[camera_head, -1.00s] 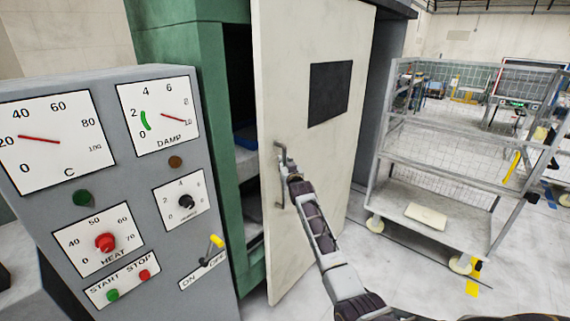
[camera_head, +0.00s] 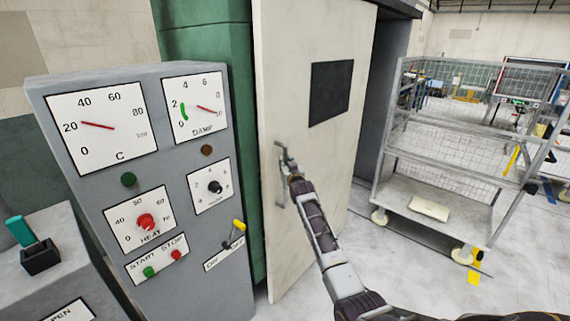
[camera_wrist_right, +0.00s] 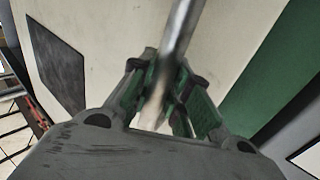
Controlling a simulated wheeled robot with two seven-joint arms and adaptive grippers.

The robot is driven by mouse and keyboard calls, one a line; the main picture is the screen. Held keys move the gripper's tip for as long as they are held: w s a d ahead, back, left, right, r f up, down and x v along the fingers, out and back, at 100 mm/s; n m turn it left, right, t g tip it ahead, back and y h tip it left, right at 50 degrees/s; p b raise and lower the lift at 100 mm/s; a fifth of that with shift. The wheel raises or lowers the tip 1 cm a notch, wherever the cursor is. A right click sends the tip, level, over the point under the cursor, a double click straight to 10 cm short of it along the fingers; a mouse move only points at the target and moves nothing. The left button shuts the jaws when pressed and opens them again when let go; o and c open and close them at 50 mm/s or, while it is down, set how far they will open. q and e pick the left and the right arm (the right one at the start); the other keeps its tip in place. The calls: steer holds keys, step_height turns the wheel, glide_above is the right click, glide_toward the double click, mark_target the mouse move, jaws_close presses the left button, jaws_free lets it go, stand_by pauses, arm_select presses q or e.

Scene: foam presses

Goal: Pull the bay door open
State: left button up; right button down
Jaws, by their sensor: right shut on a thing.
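The bay door (camera_head: 315,100) is a tall pale panel with a dark square window (camera_head: 330,93), standing upright at the centre of the head view. Its metal bar handle (camera_head: 280,160) is near the door's left edge. My right gripper (camera_head: 290,172) is shut on the handle. In the right wrist view the handle bar (camera_wrist_right: 181,32) runs between the two fingers of the right gripper (camera_wrist_right: 160,90). The green press frame (camera_head: 205,40) is left of the door. The inside of the bay is hidden now. My left gripper is out of view.
A grey control panel (camera_head: 192,270) with gauges and knobs stands close left of the door. A teal-handled lever (camera_head: 22,231) is at the lower left. A wire cart (camera_head: 440,211) stands to the right. Some floor (camera_head: 375,265) is clear between door and cart.

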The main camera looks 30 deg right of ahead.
steer(key=c, duration=1.3)
jaws_free()
steer(key=shift+s+a, duration=0.4)
steer(key=shift+s, duration=1.55)
steer(key=shift+s+a, duration=0.35)
steer(key=shift+s, duration=1.6)
steer(key=shift+s+a, duration=0.4)
steer(key=shift+s, duration=1.55)
